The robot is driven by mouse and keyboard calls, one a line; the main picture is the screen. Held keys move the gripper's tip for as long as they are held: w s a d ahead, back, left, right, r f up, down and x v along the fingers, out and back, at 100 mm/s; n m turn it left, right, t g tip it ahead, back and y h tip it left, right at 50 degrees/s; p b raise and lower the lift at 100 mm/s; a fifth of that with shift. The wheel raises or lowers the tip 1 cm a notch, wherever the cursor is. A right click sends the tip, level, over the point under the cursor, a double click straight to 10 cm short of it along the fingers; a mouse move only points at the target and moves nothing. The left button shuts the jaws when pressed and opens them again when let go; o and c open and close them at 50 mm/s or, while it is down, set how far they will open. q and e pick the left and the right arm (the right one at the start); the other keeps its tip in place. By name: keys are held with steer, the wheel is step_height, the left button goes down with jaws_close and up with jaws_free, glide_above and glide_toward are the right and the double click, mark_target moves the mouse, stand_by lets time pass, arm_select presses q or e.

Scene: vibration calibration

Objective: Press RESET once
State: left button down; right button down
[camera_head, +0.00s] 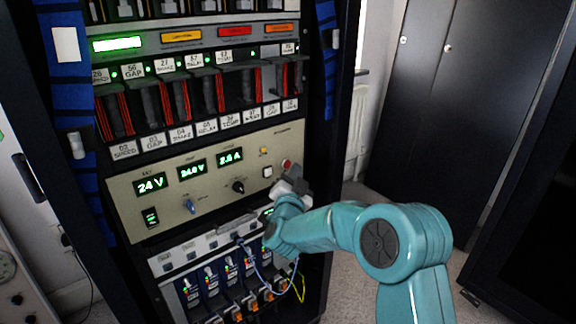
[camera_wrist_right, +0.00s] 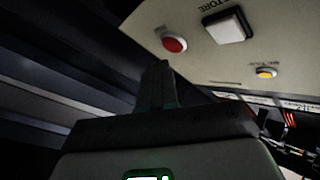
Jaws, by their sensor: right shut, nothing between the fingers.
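The tan power panel (camera_head: 215,210) in the rack carries a yellow button (camera_head: 264,150), a white square button (camera_head: 267,172) and a red round button (camera_head: 287,163). The wrist view also shows the red button (camera_wrist_right: 173,42), the white button (camera_wrist_right: 228,25) and the yellow button (camera_wrist_right: 265,72). A label ending in "STORE" sits by the white button; I cannot read a RESET label. My right gripper (camera_head: 283,180) is shut and empty in front of the panel's right end, close to the red button. Its fingers (camera_wrist_right: 157,85) appear apart from the buttons. My left gripper is out of view.
Below are modules with loose cables (camera_head: 262,268). The rack's dark right post (camera_head: 340,100) stands beside the arm. Dark cabinets (camera_head: 475,90) stand behind at right.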

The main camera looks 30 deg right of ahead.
steer(key=shift+w, duration=0.1)
steer(key=shift+w, duration=0.3)
steer(key=shift+w, duration=0.35)
stand_by(0.5)
steer(key=shift+b, duration=0.3)
steer(key=shift+s+b, duration=0.5)
steer(key=shift+s, duration=0.25)
steer(key=s+b, duration=0.2)
steer(key=s, duration=0.3)
steer(key=shift+d+b, duration=0.2)
steer(key=shift+b, duration=0.1)
